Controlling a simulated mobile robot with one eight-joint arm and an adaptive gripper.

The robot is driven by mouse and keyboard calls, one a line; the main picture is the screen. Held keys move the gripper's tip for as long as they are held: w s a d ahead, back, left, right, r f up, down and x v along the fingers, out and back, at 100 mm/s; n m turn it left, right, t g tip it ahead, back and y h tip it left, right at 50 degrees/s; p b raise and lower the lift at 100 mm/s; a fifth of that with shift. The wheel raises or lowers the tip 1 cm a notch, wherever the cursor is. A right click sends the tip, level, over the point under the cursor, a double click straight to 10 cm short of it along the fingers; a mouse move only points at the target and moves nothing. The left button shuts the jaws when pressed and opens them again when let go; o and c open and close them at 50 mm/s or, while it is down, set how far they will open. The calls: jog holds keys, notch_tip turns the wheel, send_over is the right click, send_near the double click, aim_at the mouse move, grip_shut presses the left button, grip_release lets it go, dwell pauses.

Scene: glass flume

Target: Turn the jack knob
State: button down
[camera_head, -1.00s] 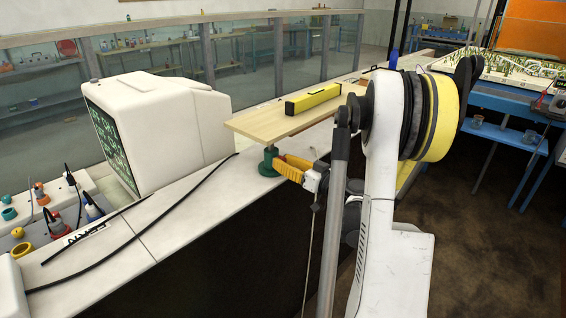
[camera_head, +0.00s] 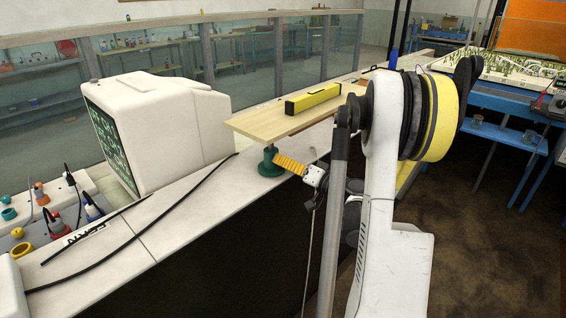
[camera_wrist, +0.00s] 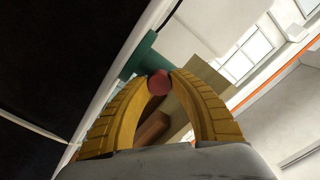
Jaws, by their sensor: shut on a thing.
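The jack (camera_head: 268,163) is a green stand on the white ledge, under the near end of a wooden board (camera_head: 262,122). Its green body also shows in the wrist view (camera_wrist: 148,55). The jack knob (camera_wrist: 159,83) is a round red piece between the tips of my yellow fingers. My gripper (camera_head: 278,159) reaches the jack from the right, and it also shows in the wrist view (camera_wrist: 159,84). It is shut on the knob. In the head view the knob is hidden by the fingers.
A yellow level (camera_head: 312,98) lies on the board. A white monitor (camera_head: 165,125) stands left of the jack. Black cables (camera_head: 185,195) lie along the ledge (camera_head: 190,220). Glass panels (camera_head: 225,60) run behind. Open floor (camera_head: 480,250) lies to the right.

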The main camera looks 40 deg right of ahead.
dwell(0.3)
jog(key=c, duration=1.1)
grip_release()
